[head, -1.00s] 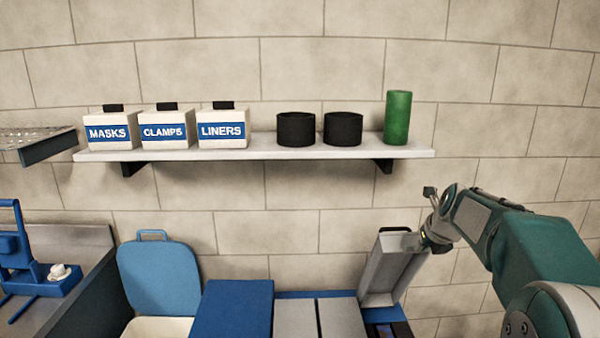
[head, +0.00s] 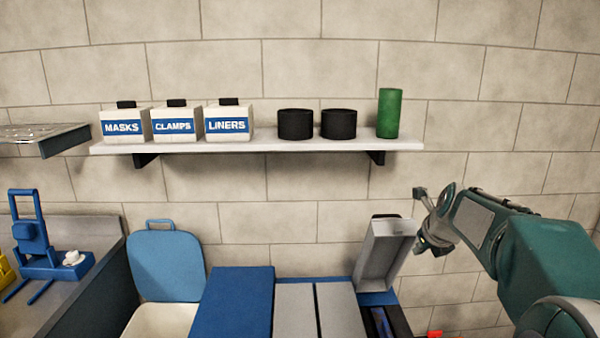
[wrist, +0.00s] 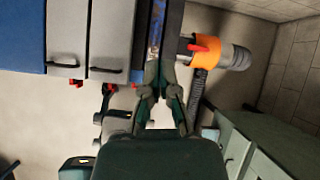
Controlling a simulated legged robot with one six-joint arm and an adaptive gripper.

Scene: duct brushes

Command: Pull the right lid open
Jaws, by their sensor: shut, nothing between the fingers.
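The right lid (head: 385,252) is a grey tray-like panel with a dark handle at its top edge. In the head view it stands raised and tilted at the right end of the blue-edged unit. Below it is a dark open slot (head: 384,322) with some blue inside. My gripper (head: 424,243) is just right of the raised lid, its fingertips partly hidden; I cannot tell whether it touches the lid. In the wrist view my gripper (wrist: 162,68) is shut and empty, its fingertips near the dark, blue-lined opening (wrist: 166,30).
Two flat grey lids (head: 318,310) and a blue panel (head: 238,300) lie left of the slot. A bin with a raised blue lid (head: 167,265) stands further left. A shelf (head: 270,145) runs above. An orange collar (wrist: 203,52) with a grey hose is beside the opening.

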